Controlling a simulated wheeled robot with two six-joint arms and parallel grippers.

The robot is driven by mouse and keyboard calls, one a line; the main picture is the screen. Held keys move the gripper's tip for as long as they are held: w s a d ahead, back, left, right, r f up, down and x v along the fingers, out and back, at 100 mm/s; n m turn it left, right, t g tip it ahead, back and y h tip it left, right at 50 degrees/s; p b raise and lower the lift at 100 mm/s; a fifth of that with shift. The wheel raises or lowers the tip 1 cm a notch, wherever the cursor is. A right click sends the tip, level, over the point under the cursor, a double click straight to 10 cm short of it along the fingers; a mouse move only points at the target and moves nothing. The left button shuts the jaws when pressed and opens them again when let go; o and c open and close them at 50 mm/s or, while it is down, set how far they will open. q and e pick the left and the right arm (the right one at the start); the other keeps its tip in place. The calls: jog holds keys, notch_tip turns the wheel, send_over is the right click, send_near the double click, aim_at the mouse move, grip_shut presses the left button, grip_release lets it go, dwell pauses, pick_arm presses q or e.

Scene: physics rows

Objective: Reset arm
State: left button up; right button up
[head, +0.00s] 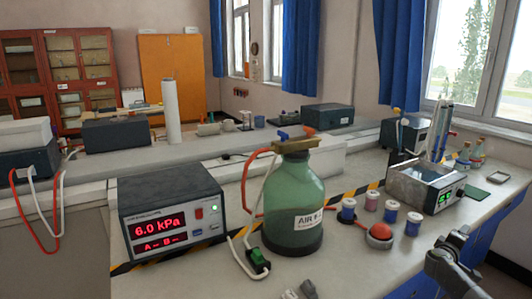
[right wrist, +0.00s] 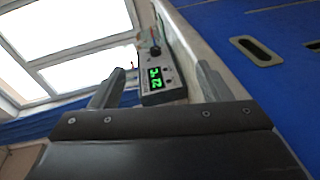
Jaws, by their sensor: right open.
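My right arm (head: 455,265) comes in at the lower right of the head view, at the bench's front edge. In the right wrist view my right gripper (right wrist: 160,88) has its two grey fingers spread apart, with nothing between them. Beyond the fingers is the instrument with the green display (right wrist: 162,78), apart from them; it also stands at the right in the head view (head: 425,185). No left arm can be made out in the head view. Two small grey pieces (head: 300,291) show at the bottom edge, too cut off to identify.
A green glass bottle (head: 293,200) stands mid-bench beside a pressure meter (head: 172,215) reading 6.0 kPa. Cables and a red hose run around the bottle. Blue cabinet fronts (right wrist: 240,25) lie close to my right gripper.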

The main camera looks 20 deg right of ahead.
jog(key=s+f+n+g+y, duration=0.1)
jog(key=s+f+y, duration=0.1)
jog(key=s+f, duration=0.7)
jog(key=s+d+f+y, duration=0.15)
jog(key=s+f, duration=0.45)
jog(key=s, duration=0.6)
jog(key=s+f+n+g+y, duration=0.1)
jog(key=s+f+y, duration=0.2)
jog(key=s+f, duration=0.6)
jog(key=s+a+f+m+y, duration=0.1)
jog(key=s+a+f+y, duration=0.1)
jog(key=a+f, duration=0.75)
jog(key=s+a+f+m+y, duration=0.15)
jog(key=a+f, duration=0.45)
jog(key=a, duration=0.6)
jog(key=s+a+f+y, duration=0.25)
jog(key=a+f, duration=0.45)
jog(key=a, duration=0.4)
jog(key=a+f+m+y+p, duration=0.1)
jog(key=a+p, duration=0.3)
jog(key=a, duration=1.9)
jog(key=shift+a+f+g+y, duration=0.3)
jog(key=shift+a+f+y, duration=0.15)
jog(key=shift+y, duration=0.4)
